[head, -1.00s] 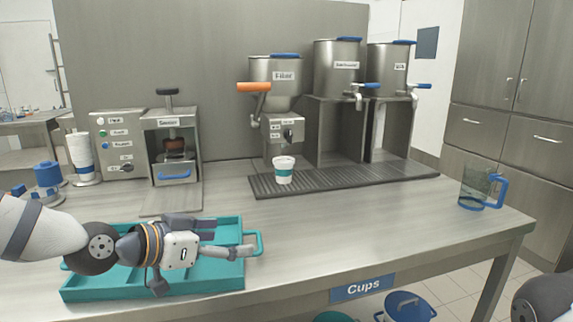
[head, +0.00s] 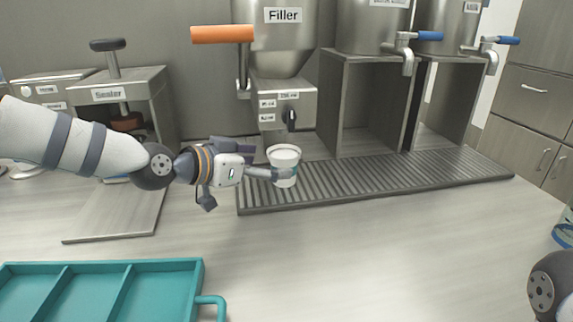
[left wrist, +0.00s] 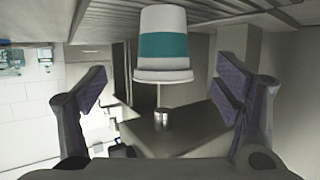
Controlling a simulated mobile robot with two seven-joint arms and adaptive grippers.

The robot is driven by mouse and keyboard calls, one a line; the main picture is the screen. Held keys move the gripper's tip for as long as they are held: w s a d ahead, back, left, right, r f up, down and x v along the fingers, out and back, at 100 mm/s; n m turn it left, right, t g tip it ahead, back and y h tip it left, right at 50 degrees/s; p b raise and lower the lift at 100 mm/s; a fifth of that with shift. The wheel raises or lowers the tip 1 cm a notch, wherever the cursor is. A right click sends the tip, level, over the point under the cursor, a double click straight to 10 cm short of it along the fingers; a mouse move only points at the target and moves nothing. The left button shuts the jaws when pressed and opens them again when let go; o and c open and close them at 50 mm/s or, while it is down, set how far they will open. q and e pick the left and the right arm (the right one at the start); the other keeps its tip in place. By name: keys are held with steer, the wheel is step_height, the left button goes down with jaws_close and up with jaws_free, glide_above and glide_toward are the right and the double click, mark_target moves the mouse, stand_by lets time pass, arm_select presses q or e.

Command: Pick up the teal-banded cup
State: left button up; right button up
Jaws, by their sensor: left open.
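The white cup with a teal band (head: 285,168) stands upright on the ribbed drip tray, in front of the filler. It also shows in the left wrist view (left wrist: 163,45), upside down in the picture, between and beyond the two fingers. My left gripper (head: 262,172) is at the cup's left side, and its fingers partly cover the cup in the head view. In the left wrist view the left gripper (left wrist: 165,92) is open, with its pads well apart and no visible contact with the cup. My right gripper is out of view.
The filler (head: 283,60) with an orange handle stands behind the cup. The dark drip tray (head: 400,180) extends right beneath two dispensers. A sealer (head: 120,95) stands behind my left arm. A teal divided tray (head: 100,265) lies at the front left. The counter's front middle is clear.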

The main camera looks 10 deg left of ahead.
mark_target(284, 158)
arm_select(q)
steer(key=x, duration=0.3)
steer(key=b+x, duration=0.1)
steer(key=x, duration=0.2)
steer(key=shift+w+r, duration=0.2)
steer(key=shift+w, duration=0.05)
steer(key=shift+a+r, duration=0.1)
steer(key=shift+r, duration=0.05)
steer(key=c, duration=1.4)
steer(key=shift+o, duration=0.2)
steer(key=shift+r, duration=0.1)
